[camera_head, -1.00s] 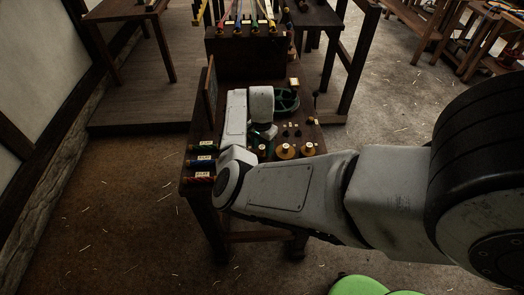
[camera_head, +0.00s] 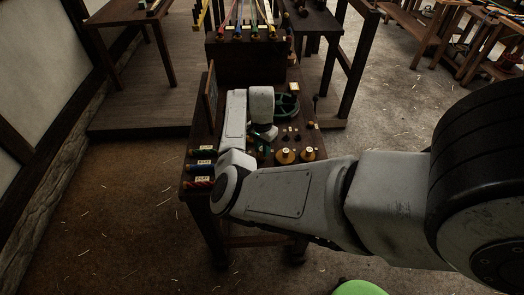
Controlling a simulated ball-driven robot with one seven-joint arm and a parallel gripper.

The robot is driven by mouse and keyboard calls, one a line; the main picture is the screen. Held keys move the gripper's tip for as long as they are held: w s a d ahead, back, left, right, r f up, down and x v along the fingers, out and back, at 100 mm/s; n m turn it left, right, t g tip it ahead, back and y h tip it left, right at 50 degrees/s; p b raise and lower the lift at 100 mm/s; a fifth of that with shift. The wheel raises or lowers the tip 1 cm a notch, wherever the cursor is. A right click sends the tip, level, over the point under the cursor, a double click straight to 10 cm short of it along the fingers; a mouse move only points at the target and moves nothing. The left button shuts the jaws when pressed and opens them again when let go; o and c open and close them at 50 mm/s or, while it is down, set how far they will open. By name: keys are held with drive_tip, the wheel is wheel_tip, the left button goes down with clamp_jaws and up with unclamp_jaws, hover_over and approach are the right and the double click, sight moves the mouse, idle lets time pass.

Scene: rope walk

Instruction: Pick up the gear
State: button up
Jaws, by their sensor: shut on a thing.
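My gripper (camera_head: 265,133) is low over the cluttered wooden bench, below the pale wrist of my arm. It is small and dark in this view, and its fingertips are largely hidden by the wrist. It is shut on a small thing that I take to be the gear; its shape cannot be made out. A green round spoked piece (camera_head: 287,105) lies on the bench just right of and behind the wrist.
Two orange-brown round pieces (camera_head: 285,156) and several small dark parts lie right of the gripper. Labelled green, blue and red spools (camera_head: 199,184) line the bench's left edge. An upright dark board (camera_head: 210,95) stands at left. A green rounded thing (camera_head: 358,287) is at the bottom.

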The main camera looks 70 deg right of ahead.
drive_tip(key=s+a+r+p, duration=0.1)
drive_tip(key=s+r, duration=0.5)
drive_tip(key=r, duration=0.1)
drive_tip(key=s+a+r+p, duration=0.2)
drive_tip(key=s+r, duration=0.5)
drive_tip(key=r, duration=0.1)
drive_tip(key=shift+s+a+r, duration=0.25)
drive_tip(key=shift+r, duration=0.05)
idle(0.4)
